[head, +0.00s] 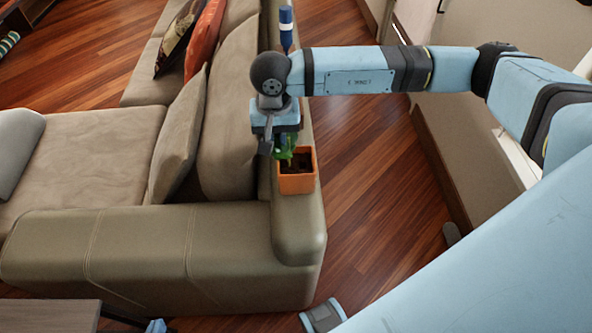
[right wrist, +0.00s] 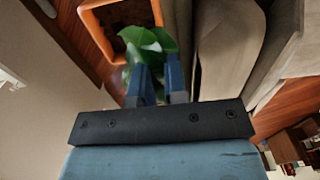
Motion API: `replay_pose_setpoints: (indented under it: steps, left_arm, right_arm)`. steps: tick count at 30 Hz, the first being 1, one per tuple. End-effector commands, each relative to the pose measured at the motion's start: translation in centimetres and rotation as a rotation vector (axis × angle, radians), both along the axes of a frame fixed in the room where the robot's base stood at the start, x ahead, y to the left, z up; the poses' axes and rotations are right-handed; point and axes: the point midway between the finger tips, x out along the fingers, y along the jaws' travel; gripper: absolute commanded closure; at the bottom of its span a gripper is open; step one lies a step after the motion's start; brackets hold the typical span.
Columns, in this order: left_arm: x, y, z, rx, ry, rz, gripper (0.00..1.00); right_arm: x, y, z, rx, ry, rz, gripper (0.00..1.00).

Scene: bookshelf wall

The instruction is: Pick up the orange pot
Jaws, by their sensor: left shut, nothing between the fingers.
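The orange pot (head: 297,184) stands on the sofa's arm and back corner in the head view. It is square, with dark soil inside and a green plant (head: 284,152) at its left side. My right gripper (head: 283,150) points down at the plant, just above and left of the pot's rim. In the right wrist view the pot (right wrist: 100,20) is at upper left, and green leaves (right wrist: 147,42) lie at the close-set fingertips. Whether the fingers grip the plant is unclear. Only a small part of my left gripper (head: 157,326) shows at the bottom edge; it is shut.
The beige sofa (head: 90,140) fills the left, with cushions (head: 205,38) at its far end. A low table (head: 45,316) is at the bottom left. Bare wooden floor (head: 370,170) lies right of the sofa, up to a wall unit (head: 470,140).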

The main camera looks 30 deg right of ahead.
Motion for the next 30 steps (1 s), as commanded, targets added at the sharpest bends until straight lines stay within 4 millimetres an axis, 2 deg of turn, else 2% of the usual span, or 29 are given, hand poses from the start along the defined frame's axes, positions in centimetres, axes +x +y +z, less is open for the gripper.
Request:
replay_pose_setpoints:
  steps: [3, 11, 19, 26, 28, 30]
  left_arm:
    - [0.0, 0.0, 0.0, 0.001, 0.001, -0.001, 1.00]
    - [0.0, 0.0, 0.2, 0.003, 0.000, -0.001, 1.00]
    - [0.0, 0.1, 0.8, 0.007, -0.008, -0.002, 1.00]
    - [-0.1, 0.2, 0.7, 0.010, -0.009, -0.004, 1.00]
    - [-0.1, 0.2, 0.7, 0.010, -0.009, -0.004, 1.00]
    - [-0.1, 0.2, 0.6, 0.010, -0.008, -0.004, 1.00]
  right_arm:
    - [0.0, 0.0, -1.4, 0.000, 0.001, 0.000, 0.87]
    - [-0.3, 0.1, -3.0, 0.000, 0.003, -0.001, 0.87]
    - [-0.7, 0.3, -6.8, 0.001, 0.003, -0.001, 0.87]
    - [-0.6, 0.3, -7.2, 0.002, -0.001, -0.001, 0.87]
    - [-0.6, 0.3, -7.2, 0.002, -0.001, -0.001, 0.99]
    - [-0.6, 0.3, -7.2, 0.002, 0.000, -0.001, 1.00]
